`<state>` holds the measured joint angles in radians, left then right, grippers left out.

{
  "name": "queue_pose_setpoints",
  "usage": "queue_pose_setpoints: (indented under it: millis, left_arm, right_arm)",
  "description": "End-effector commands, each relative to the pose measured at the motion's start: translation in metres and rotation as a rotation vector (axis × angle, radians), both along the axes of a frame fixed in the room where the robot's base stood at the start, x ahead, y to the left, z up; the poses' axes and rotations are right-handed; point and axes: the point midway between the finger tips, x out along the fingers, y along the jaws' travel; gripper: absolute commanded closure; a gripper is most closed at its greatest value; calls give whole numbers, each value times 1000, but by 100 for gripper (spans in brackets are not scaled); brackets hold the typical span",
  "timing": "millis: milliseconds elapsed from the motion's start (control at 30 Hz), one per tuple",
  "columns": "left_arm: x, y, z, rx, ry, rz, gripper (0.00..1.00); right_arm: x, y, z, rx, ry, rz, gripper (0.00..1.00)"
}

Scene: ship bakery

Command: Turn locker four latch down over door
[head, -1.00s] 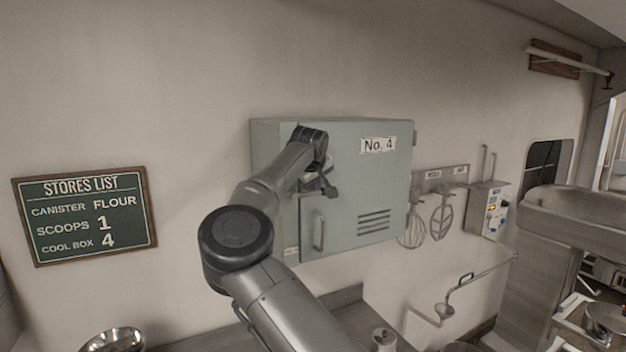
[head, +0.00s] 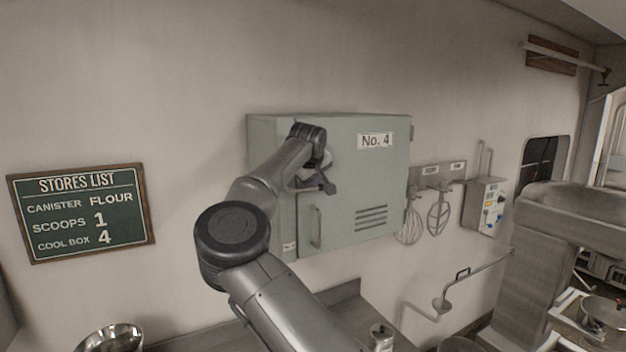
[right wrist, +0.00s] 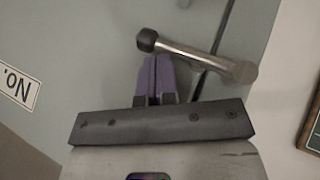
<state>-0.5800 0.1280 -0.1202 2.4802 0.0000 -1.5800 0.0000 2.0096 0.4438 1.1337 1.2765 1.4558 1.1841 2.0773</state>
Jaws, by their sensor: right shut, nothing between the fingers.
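The pale green locker No. 4 (head: 345,165) hangs on the wall, its door shut, with a handle (head: 317,228) low on the left. The latch (right wrist: 200,60) is a metal bar with a dark knob, seen in the right wrist view, where the label is upside down. It lies slanted across the door seam, its knob end over the door. My right gripper (head: 322,184) is at the door's upper left; its purple fingers (right wrist: 155,76) are shut and empty beside the bar near the knob. I cannot tell whether they touch. In the head view my arm largely hides the latch.
A stores list board (head: 80,212) is on the wall at left. Whisks (head: 438,218) and a switch box (head: 485,205) hang right of the locker. A counter (head: 345,310) with a canister (head: 381,338) runs below. The wall above the locker is clear.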

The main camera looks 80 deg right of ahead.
Motion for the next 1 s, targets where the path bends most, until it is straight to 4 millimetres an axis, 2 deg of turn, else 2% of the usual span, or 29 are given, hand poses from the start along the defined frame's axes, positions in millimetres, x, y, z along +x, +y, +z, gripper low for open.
queue_pose_setpoints:
  millis: [267, 600, 800, 1000]
  left_arm:
    - [0, 0, -17, -1, 1, 1, 57]
    - [0, -4, -26, -13, 1, 8, 57]
    - [0, -4, -28, -14, 1, 9, 57]
    - [0, -3, -28, -11, 1, 7, 57]
  right_arm:
    - [2, 36, 38, -8, -2, 5, 100]
    - [2, 76, 83, -9, -2, 4, 100]
    - [3, 87, 97, -9, -1, 5, 100]
    - [2, 91, 101, -9, 0, 4, 100]
